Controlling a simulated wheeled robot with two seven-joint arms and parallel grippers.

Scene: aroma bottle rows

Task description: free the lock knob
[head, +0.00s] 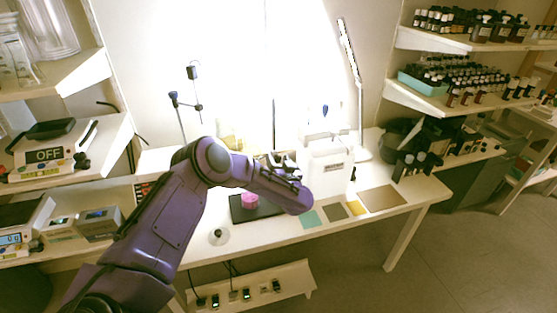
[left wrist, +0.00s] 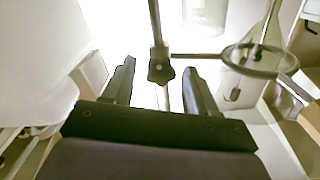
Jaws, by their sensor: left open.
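The lock knob (left wrist: 161,72) is a dark, lobed knob on a vertical metal rod (left wrist: 155,22) in the left wrist view. A horizontal bar runs right from near it to a round ring (left wrist: 257,60). My left gripper (left wrist: 162,78) is open, with one finger on each side of the knob in the picture. I cannot tell whether the fingers reach its depth or touch it. In the head view my left gripper (head: 280,160) is over the back of the bench, and I cannot make out the knob there. My right gripper is not in view.
A white box-like device (head: 328,172) stands close to the right of my gripper. A pink object (head: 250,201) sits on a black pad below my forearm. A thin stand (head: 196,92) rises behind my elbow. Coloured mats (head: 333,210) lie on the bench's front right. Bottle shelves (head: 450,92) are at right.

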